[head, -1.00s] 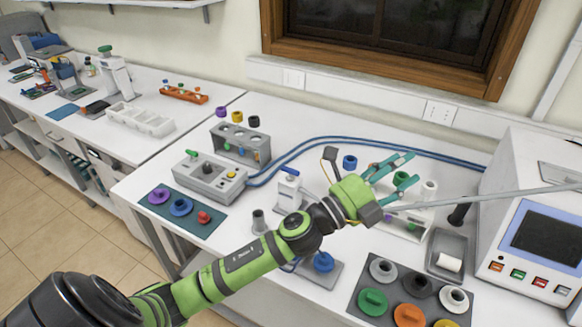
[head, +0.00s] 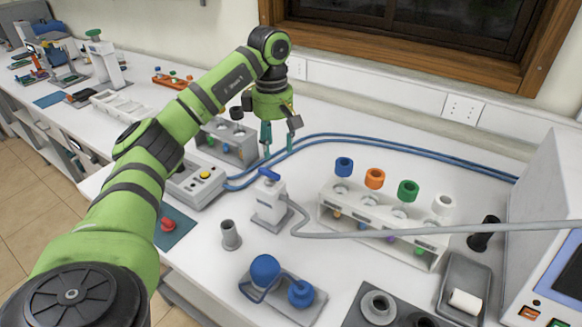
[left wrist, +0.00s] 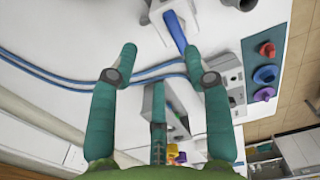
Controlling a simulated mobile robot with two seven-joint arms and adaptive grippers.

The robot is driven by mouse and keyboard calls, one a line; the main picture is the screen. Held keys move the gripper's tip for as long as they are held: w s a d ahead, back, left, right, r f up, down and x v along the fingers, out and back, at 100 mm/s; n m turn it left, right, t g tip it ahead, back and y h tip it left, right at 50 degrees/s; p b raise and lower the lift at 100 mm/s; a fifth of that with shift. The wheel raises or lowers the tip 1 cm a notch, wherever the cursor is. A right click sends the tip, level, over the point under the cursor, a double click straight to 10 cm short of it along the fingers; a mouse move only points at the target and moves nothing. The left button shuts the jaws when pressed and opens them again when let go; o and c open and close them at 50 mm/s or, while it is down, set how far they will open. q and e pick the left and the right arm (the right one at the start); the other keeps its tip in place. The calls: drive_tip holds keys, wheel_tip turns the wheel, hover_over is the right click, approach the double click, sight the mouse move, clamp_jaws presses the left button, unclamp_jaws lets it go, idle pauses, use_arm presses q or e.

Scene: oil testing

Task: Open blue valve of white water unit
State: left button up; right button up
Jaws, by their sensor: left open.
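The white water unit (head: 270,205) stands upright on the bench near the middle of the head view. Its blue valve (head: 268,175) is a lever on top. In the left wrist view, the unit (left wrist: 160,12) is at the top edge and the blue valve (left wrist: 175,32) lies between the fingertip directions. My left gripper (head: 278,143) points down, behind and above the unit in the head view. It is open and empty, with its teal fingers (left wrist: 160,55) apart. I see no contact with the valve. My right gripper is not in view.
A grey rack (head: 233,148) and a grey control box (head: 195,185) stand left of the unit. A white rack (head: 385,222) with coloured caps is to the right. Blue hoses (head: 350,137) run behind. A thin grey tube (head: 400,233) crosses the front right.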

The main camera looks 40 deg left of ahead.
sight(270, 171)
use_arm(q)
drive_tip(key=s+f, duration=0.1)
drive_tip(key=s+f+p, duration=0.1)
drive_tip(key=shift+s+a, duration=0.2)
drive_tip(key=shift+s, duration=0.2)
drive_tip(key=f, duration=0.1)
drive_tip(key=f+p, duration=0.1)
drive_tip(key=shift+w+f, duration=0.25)
drive_tip(key=shift+f, duration=0.05)
drive_tip(key=shift+w+f, duration=0.35)
drive_tip(key=shift+f, duration=0.4)
drive_tip(key=shift+s, duration=0.2)
drive_tip(key=shift+w, duration=0.1)
clamp_jaws()
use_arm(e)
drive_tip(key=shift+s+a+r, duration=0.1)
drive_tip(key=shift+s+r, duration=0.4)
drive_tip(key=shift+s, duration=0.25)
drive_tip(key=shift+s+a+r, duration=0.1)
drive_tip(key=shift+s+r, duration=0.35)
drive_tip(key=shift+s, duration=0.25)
